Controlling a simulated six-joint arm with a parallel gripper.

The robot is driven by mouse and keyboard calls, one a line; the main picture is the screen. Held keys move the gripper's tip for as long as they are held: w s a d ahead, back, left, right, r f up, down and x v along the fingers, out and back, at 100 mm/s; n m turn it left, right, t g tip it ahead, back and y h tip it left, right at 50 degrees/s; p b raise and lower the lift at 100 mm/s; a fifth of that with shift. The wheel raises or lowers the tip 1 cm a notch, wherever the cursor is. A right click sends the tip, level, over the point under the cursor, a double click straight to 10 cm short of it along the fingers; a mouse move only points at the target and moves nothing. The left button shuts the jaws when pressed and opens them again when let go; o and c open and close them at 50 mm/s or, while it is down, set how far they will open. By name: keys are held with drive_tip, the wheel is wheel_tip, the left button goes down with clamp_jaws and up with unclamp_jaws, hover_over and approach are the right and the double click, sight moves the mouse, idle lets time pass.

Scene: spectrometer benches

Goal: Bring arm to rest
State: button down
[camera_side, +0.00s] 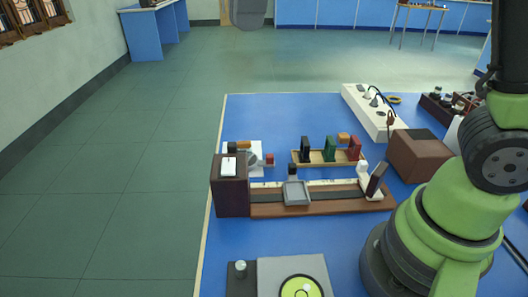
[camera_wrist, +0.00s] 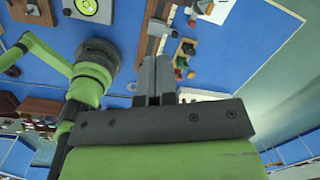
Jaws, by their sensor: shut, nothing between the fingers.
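My gripper (camera_wrist: 156,64) shows in the wrist view with its two grey fingers side by side and closed, nothing between them. It points over the blue bench, and the bench things appear beyond the fingertips; I cannot tell the height. In the side view my green arm stands at the right and runs up out of the picture. The spectrometer bench has a brown rail (camera_side: 330,208) with a dark box (camera_side: 230,190) at its left end, a small grey tray (camera_side: 296,193) and a tilted dark plate (camera_side: 377,179).
Behind the rail stands a wooden rack (camera_side: 313,158) with black, green and red pieces. A white power strip (camera_side: 372,112) and a brown box (camera_side: 419,154) are farther right. A grey plate with a yellow-green disc (camera_side: 301,288) lies in front. The blue tabletop (camera_side: 270,115) is clear at the back left.

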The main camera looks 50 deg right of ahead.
drive_tip(key=s+d+f+n+t, duration=0.2)
drive_tip(key=s+n, duration=0.5)
drive_tip(key=n, duration=0.1)
drive_tip(key=s+d+f+n+t+y, duration=0.1)
drive_tip(key=s+d+n+t, duration=0.2)
drive_tip(key=s+n, duration=0.4)
drive_tip(key=shift+s+d+f+n+t+y, duration=0.15)
drive_tip(key=shift+d+f+n+t+y, duration=0.15)
drive_tip(key=shift+n, duration=0.5)
drive_tip(key=c, duration=1.7)
unclamp_jaws()
drive_tip(key=shift+s+f+n, duration=0.2)
drive_tip(key=shift+f+n, duration=0.1)
drive_tip(key=o, duration=0.4)
drive_tip(key=shift+w, duration=0.1)
drive_tip(key=o, duration=0.4)
drive_tip(key=shift+m+g, duration=0.4)
drive_tip(key=shift+g, duration=0.5)
drive_tip(key=w, duration=0.3)
drive_tip(key=w+a, duration=0.1)
drive_tip(key=w, duration=0.1)
drive_tip(key=shift+w+r, duration=0.1)
drive_tip(key=shift+r, duration=0.25)
drive_tip(key=m+g+h, duration=0.2)
drive_tip(key=m+g, duration=0.2)
drive_tip(key=g, duration=0.1)
hover_over(228, 165)
wheel_tip(228, 165, down, 12)
wheel_tip(228, 165, down, 9)
drive_tip(key=shift+r, duration=0.1)
